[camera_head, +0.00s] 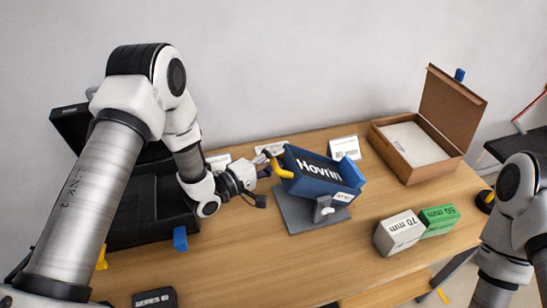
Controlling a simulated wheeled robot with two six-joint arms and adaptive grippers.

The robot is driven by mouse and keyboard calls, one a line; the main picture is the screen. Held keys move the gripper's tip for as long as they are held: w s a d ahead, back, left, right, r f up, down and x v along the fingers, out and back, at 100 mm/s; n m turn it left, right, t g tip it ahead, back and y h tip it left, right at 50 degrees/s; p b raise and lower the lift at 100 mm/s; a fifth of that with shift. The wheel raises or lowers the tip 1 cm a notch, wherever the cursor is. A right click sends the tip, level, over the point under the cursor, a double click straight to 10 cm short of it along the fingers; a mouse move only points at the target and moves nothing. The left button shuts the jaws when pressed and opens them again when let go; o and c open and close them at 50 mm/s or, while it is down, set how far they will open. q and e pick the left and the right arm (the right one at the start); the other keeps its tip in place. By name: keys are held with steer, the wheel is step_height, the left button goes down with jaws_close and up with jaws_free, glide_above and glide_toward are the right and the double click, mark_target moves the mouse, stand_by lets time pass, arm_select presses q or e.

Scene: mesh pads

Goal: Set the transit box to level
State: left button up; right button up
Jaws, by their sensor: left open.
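The transit box seems to be the blue box (345,181) lettered "Hovrin", with a yellow handle (283,170) on its left side. It sits tilted on a grey stand (298,213) with a light-coloured knob (323,209) at the front. My left gripper (275,152) is open at the upper left of the box, close to the yellow handle. I cannot tell whether it touches the handle. My right arm enters at the right edge, and its gripper is out of view.
An open brown box (418,171) stands at the back right. White "70 mm" (400,233) and green "50 mm" (439,219) blocks lie at the front right. White cards (345,148) stand behind the blue box. A black open case (150,220) is at the left. The front middle wood is clear.

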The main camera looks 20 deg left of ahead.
arm_select(q)
steer(key=shift+s+r, duration=0.1)
steer(key=shift+s, duration=0.2)
steer(key=c, duration=0.3)
jaws_close()
arm_select(e)
steer(key=shift+s, duration=0.2)
